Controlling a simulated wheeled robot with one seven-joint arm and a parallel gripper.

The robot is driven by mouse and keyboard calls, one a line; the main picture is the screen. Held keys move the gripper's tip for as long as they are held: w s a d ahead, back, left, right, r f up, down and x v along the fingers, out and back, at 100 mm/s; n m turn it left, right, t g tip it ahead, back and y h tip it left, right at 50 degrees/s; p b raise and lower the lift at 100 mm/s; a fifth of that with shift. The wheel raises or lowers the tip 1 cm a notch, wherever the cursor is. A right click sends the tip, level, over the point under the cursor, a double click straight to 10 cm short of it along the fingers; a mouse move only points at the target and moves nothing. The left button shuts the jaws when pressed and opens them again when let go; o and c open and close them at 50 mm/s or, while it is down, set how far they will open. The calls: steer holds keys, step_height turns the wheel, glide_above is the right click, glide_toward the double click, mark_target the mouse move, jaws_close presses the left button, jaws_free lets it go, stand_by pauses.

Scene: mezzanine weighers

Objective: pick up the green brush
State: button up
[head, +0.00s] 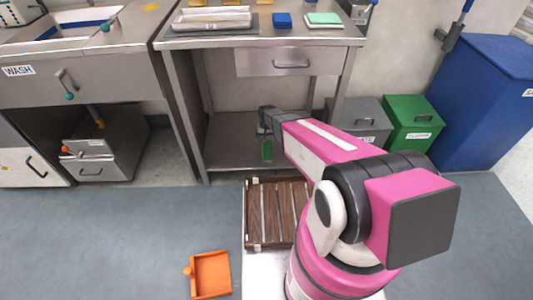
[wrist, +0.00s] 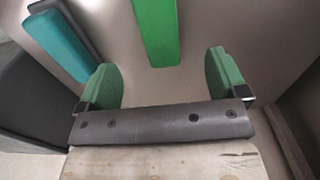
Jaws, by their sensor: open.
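A long green bar-shaped thing, likely the green brush (wrist: 156,28), lies on a grey-beige surface in the wrist view. It runs in from the top edge; its far end is out of frame. My gripper (wrist: 163,62) is open, with its two green fingertips apart. The near end of the green thing lies between and ahead of them, with no contact visible. In the head view my gripper (head: 266,138) reaches low at the steel table's lower shelf (head: 225,150). A green patch shows there; I cannot tell whether it is brush or fingertip.
A teal bar (wrist: 55,45) with a dark strip beside it lies left of the green thing. The steel table (head: 215,42) with its drawer (head: 290,61) stands above the shelf. Grey (head: 362,118), green (head: 410,120) and blue (head: 478,105) bins stand right. An orange dustpan (head: 210,275) lies on the floor.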

mark_target(267, 148)
steer(key=f, duration=0.3)
steer(key=w+f, duration=0.1)
steer(key=f, duration=0.3)
steer(key=w+f, duration=0.1)
steer(key=f, duration=0.2)
steer(key=shift+d+f, duration=0.2)
steer(key=shift+f, duration=0.15)
steer(key=shift+s, duration=0.1)
steer(key=c, duration=1.1)
